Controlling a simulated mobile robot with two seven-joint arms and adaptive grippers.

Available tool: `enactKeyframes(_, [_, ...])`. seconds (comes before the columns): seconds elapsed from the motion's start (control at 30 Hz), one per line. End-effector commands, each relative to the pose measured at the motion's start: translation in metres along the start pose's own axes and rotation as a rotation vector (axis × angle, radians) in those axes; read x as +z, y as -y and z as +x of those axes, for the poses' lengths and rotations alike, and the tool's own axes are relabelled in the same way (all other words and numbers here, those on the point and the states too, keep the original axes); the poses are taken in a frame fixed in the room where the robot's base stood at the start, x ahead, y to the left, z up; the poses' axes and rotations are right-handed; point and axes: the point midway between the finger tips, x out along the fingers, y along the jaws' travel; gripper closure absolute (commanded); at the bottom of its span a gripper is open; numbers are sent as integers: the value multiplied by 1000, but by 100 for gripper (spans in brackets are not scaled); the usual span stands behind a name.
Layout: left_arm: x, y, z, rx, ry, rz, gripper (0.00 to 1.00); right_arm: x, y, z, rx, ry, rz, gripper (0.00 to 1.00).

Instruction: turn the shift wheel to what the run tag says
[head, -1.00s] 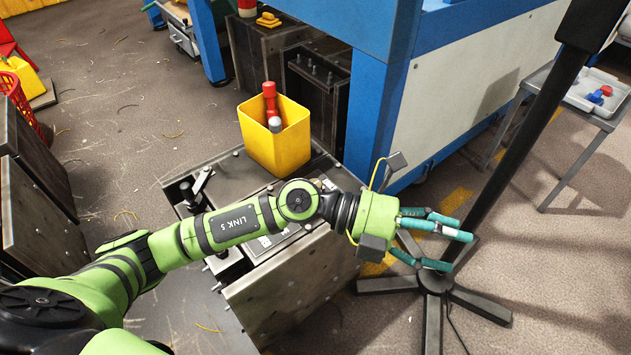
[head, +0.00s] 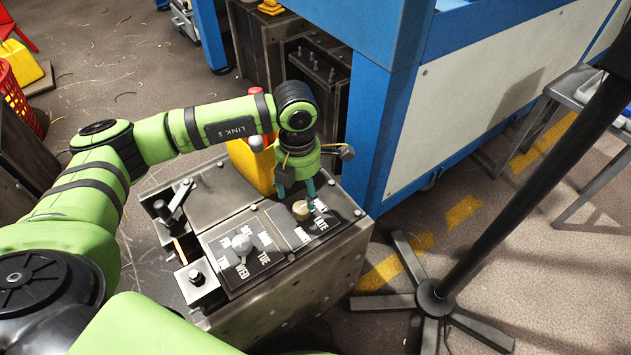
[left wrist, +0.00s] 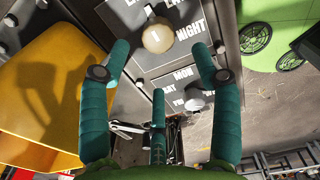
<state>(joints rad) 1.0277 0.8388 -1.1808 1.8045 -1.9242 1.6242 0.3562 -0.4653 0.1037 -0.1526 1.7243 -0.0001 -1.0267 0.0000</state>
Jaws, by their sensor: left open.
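The shift wheel is a small cream knob (head: 301,210) on a dark plate lettered LATE and NIGHT, with another word partly hidden. In the left wrist view the knob (left wrist: 158,40) carries a short light mark; I cannot tell which word it points to. My left gripper (head: 296,188) points down just above and behind the knob, its fingers spread and empty. The knob shows beyond the fingertips (left wrist: 160,62), and I see no clear contact. A grey day knob (head: 242,243) sits on the neighbouring plate with day names. I see no readable run tag. My right gripper is not in view.
A yellow bin (head: 248,165) stands behind my left gripper, partly hidden by the arm; it is close on the left in the wrist view (left wrist: 40,85). Levers (head: 175,205) stand at the box's left. A blue machine frame (head: 378,125) rises close on the right.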

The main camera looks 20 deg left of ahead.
Motion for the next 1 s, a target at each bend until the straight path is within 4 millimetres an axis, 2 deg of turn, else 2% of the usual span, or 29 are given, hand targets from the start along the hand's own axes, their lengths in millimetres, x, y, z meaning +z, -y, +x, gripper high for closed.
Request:
enactKeyframes(0.17, [0,1,9,-3,-2,1,36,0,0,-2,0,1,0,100])
enactKeyframes(0.4, [0,1,46,-3,-1,1,36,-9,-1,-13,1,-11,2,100])
enactKeyframes(0.6, [0,2,67,-4,0,2,36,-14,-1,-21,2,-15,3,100])
enactKeyframes(0.93, [0,1,71,-3,1,2,36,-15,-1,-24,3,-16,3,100])
enactKeyframes(0.97, [0,1,71,-3,1,2,44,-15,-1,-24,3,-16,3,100])
enactKeyframes(1.0, [0,1,71,-3,1,2,60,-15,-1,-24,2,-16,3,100])
